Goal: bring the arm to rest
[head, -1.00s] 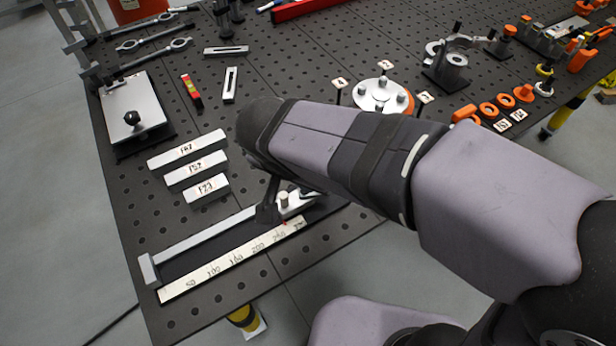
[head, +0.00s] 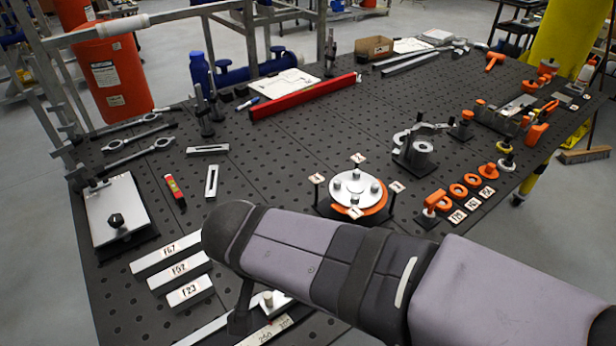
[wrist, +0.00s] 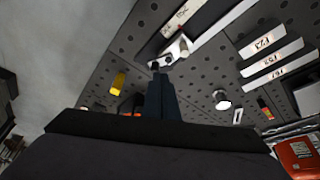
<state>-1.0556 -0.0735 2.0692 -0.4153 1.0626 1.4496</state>
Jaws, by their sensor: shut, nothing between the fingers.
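My gripper (head: 240,318) points down at the front left of the black perforated table (head: 270,155), partly hidden by my arm. Its fingers are shut with nothing between them. In the head view it is beside the pale slider block (head: 275,303) of a caliper-like gauge with a long metal bar (head: 205,333). In the wrist view the dark fingers (wrist: 156,70) end close to the slider block (wrist: 174,50); I cannot tell whether they touch it. My arm stretches across the table's front from the lower right.
Labelled bars (head: 168,252) lie left of my gripper, with a metal plate with a black knob (head: 115,215) beyond them. A round fixture with small posts (head: 354,188) stands behind my arm. Orange rings (head: 458,190) and a clamp (head: 414,145) are at right.

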